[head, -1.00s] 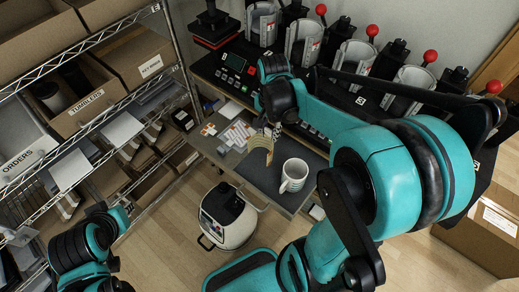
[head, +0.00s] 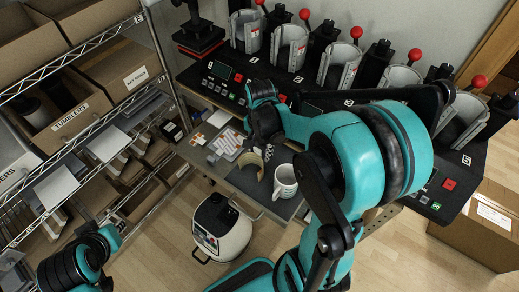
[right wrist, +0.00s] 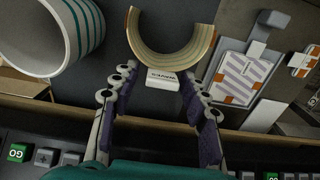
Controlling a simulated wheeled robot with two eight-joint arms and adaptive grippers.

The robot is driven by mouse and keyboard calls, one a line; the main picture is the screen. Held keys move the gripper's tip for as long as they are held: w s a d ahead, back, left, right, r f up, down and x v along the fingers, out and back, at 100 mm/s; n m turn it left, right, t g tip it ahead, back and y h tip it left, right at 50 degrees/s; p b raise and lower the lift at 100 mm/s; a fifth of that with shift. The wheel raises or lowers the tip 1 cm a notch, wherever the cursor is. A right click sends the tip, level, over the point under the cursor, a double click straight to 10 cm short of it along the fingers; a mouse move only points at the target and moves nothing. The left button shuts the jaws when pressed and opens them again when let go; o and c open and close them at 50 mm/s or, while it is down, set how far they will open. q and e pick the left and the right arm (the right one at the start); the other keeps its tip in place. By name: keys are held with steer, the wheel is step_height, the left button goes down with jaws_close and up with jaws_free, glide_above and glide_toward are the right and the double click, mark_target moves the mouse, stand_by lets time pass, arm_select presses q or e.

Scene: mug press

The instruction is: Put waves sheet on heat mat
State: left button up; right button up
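The waves sheet (right wrist: 207,45) is a tan, curved half-ring with a white tab (right wrist: 163,79) lettered WAVES. In the head view the sheet (head: 252,161) is at the far part of the dark grey heat mat (head: 250,184); I cannot tell whether it rests fully on it. A white mug with teal stripes (right wrist: 55,35) stands beside it, and it also shows in the head view (head: 285,182). My right gripper (right wrist: 160,78) is open, its fingers apart on either side of the tab. In the head view its fingers are mostly hidden by my arm. My left gripper is not in view.
Printed sheets (head: 228,143) lie left of the mat. A shelf rack (head: 100,105) with boxes is at the left. A white rounded machine (head: 215,228) is on the floor in front.

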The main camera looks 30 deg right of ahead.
steer(key=shift+r, duration=0.1)
steer(key=shift+r+p, duration=0.25)
steer(key=shift+p, duration=0.05)
step_height(320, 180, up, 12)
steer(key=f+p, duration=0.1)
steer(key=p, duration=0.2)
steer(key=s+a+r+n+t, duration=0.1)
steer(key=s+a+n+t, duration=0.5)
steer(key=a+n, duration=0.4)
steer(key=shift+s+n+t, duration=0.2)
steer(key=shift+n+t, duration=0.4)
steer(key=shift+n, duration=1.2)
steer(key=shift+b, duration=0.3)
step_height(320, 180, down, 13)
steer(key=b, duration=1.3)
steer(key=shift+f, duration=0.1)
